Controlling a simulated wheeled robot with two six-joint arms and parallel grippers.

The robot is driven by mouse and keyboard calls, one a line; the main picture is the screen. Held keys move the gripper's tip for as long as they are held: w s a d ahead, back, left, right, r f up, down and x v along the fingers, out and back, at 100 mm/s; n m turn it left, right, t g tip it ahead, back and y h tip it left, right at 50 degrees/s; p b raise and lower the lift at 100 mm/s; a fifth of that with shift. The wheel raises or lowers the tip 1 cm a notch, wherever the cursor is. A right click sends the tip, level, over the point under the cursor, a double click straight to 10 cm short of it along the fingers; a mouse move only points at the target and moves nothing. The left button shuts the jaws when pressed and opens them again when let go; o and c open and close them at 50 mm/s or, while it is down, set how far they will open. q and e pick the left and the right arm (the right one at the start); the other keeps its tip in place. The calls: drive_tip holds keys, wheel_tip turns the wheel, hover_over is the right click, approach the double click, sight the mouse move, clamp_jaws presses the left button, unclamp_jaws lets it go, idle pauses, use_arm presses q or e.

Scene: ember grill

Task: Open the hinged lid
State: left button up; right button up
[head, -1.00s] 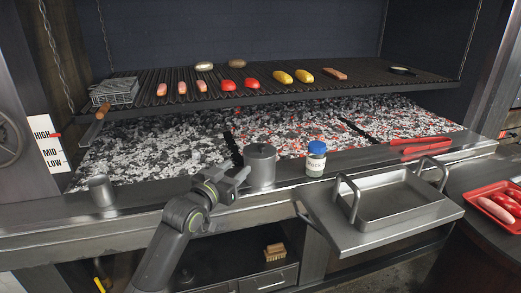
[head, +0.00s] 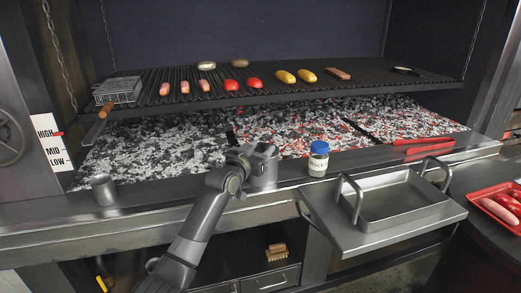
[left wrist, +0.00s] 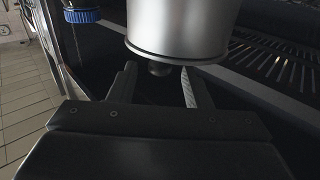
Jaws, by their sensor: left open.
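A grey metal canister (head: 264,178) stands on the grill's front ledge, its top partly covered by my left gripper (head: 262,152) in the head view. In the left wrist view the canister (left wrist: 185,25) fills the upper middle, and its rim and a small dark knob (left wrist: 160,69) show. The knob lies near and between the two fingertips of my left gripper (left wrist: 160,82), which is open and empty. I cannot tell if the fingers touch it. The lid looks closed. My right gripper is in no view.
A jar with a blue cap (head: 318,158) stands close to the right of the canister. A steel tray with handles (head: 440,222) is further right. A metal cup (head: 103,190) stands at left on the ledge. Hot coals (head: 290,130) and the food-laden grate (head: 290,93) lie behind.

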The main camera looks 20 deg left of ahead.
use_arm(q)
drive_tip(key=shift+w, duration=0.15)
clamp_jaws()
idle(0.4)
